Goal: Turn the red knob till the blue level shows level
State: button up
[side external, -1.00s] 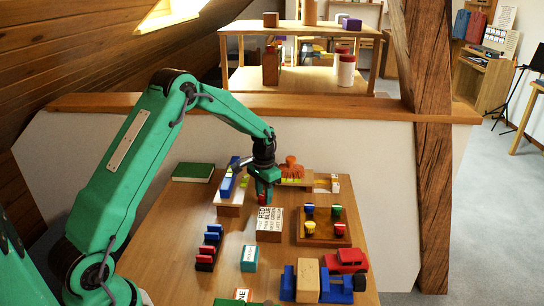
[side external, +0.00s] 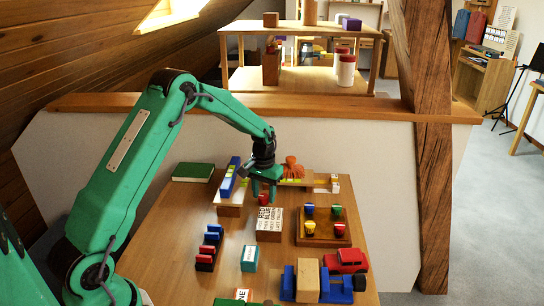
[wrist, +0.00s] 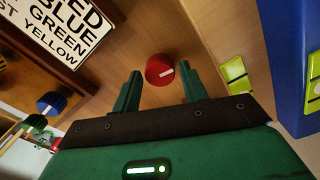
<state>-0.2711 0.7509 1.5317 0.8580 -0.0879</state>
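The red knob (side external: 263,199) stands at the table's middle, behind the word block. My gripper (wrist: 160,82) is open and empty; in the side view my gripper (side external: 265,188) hangs just above the knob. The blue level (side external: 230,176) lies on a wooden block, left of the gripper. The blue level (wrist: 292,60) fills the wrist view's right edge, beside a yellow-green vial (wrist: 235,75); I cannot tell where its bubble sits.
A word block (side external: 269,224) stands in front of the knob. A board of coloured knobs (side external: 323,240) is to its right. A row of red and blue pieces (side external: 209,247), a teal block (side external: 249,258) and a red toy truck (side external: 346,261) are nearer. A green book (side external: 193,172) lies at the back left.

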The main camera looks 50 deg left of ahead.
aim_at(264, 196)
jog(key=shift+o, duration=0.6)
jog(key=shift+r, duration=3.85)
